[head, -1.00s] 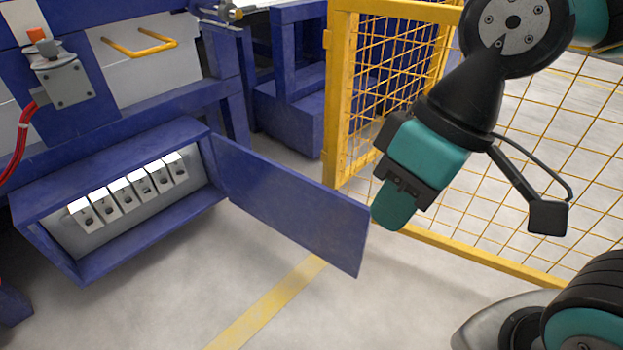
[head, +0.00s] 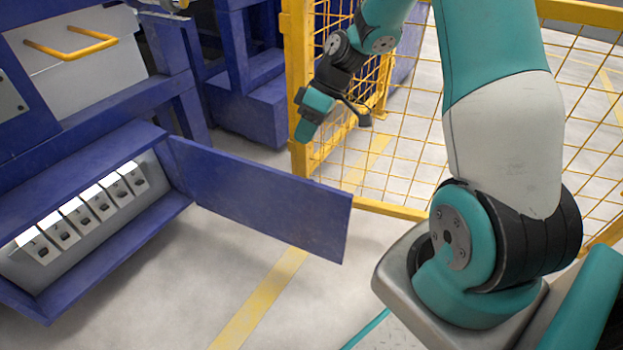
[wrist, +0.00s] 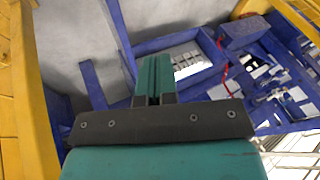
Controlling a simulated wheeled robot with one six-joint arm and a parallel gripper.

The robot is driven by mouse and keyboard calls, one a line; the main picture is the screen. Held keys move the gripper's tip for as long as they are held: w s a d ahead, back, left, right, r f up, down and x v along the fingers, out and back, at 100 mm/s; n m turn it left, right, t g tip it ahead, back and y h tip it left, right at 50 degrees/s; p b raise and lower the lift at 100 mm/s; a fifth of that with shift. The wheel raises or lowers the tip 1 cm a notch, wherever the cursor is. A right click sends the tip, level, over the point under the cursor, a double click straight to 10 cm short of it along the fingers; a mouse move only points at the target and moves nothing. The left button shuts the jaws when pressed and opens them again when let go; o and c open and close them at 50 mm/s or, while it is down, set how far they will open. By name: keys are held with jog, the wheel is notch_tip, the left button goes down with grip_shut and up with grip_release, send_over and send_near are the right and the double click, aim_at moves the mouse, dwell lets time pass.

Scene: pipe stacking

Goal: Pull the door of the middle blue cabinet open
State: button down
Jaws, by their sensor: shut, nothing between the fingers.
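The blue cabinet (head: 92,140) stands low at the left in the head view. Its blue door (head: 262,198) is swung wide open to the right, showing a row of several white blocks (head: 85,212) inside. My gripper (head: 307,132) is above and behind the door near the yellow fence post, apart from the door. Its teal fingers are closed together and empty. In the wrist view my gripper (wrist: 154,75) points toward the cabinet, whose white blocks (wrist: 188,62) show just past the fingertips. The door is hard to make out in the wrist view.
A yellow mesh fence (head: 300,85) stands close beside my gripper. A white drawer front with a yellow handle (head: 70,48) sits above the cabinet. The floor in front of the door is clear, with a yellow stripe (head: 258,300).

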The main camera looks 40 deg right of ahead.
jog(key=d+f+t, duration=0.1)
jog(key=d+f, duration=0.8)
jog(key=shift+y, duration=0.4)
jog(key=b+x, duration=0.2)
jog(key=x, duration=0.3)
jog(key=b+x, duration=0.2)
jog(key=x, duration=0.2)
jog(key=shift+w+a+f, duration=0.1)
jog(key=shift+a, duration=0.35)
